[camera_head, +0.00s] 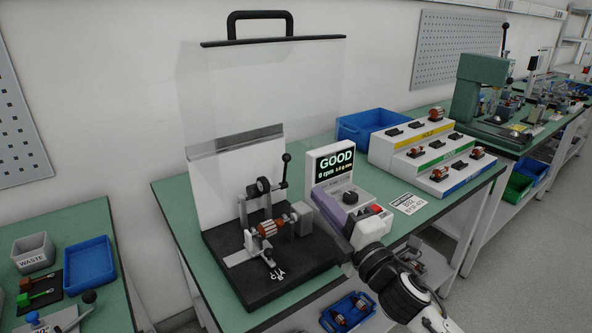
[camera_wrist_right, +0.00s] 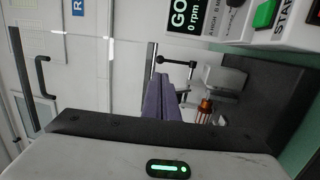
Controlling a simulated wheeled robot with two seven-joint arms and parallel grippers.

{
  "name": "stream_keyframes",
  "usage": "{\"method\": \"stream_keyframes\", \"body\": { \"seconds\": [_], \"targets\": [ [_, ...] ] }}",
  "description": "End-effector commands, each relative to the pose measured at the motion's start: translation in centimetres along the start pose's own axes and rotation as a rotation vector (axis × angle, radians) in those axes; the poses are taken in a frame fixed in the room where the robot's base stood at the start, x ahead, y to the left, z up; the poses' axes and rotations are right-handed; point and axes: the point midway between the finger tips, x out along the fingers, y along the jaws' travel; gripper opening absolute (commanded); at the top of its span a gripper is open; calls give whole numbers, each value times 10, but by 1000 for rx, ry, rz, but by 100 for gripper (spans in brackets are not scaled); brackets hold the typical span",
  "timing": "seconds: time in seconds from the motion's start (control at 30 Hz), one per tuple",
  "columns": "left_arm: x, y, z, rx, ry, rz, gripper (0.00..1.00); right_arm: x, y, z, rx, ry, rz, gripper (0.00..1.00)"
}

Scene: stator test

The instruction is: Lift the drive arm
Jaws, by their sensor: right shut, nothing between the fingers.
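The drive arm (camera_head: 283,172) is a dark lever with a black ball knob. It stands raised on the test stand, above and beside the red-and-copper rotor (camera_head: 267,228). In the right wrist view the drive arm's black bar and knob (camera_wrist_right: 192,64) show just beyond my fingertips, and the rotor (camera_wrist_right: 204,110) shows to their right. My right gripper (camera_head: 316,194) has purple fingers, shut with nothing between them. It is right of the drive arm in the head view, in front of the display box. The purple fingers (camera_wrist_right: 157,78) also show in the wrist view. My left gripper is out of view.
The display box (camera_head: 333,162) reads GOOD and 0 rpm. A raised clear guard (camera_head: 260,90) with a black handle stands behind the black base (camera_head: 260,292). A stepped sorting rack (camera_head: 410,158) and blue bin (camera_head: 367,124) are to the right. A waste bin (camera_head: 33,252) stands far left.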

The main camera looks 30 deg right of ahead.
Motion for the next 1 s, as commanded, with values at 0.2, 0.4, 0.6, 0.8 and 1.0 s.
{"method": "stream_keyframes", "body": {
  "seconds": [0.2,0.4,0.6,0.8,1.0],
  "targets": [
    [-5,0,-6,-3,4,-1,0,47,3,0,-2,-1,2,0],
    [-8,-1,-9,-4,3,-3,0,85,2,0,-2,-2,1,0],
    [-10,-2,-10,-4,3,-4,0,108,1,0,-3,-1,0,0],
    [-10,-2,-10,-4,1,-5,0,115,0,0,-4,-1,-1,0],
    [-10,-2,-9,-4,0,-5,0,114,-1,0,-4,-1,-1,0]
  ]
}}
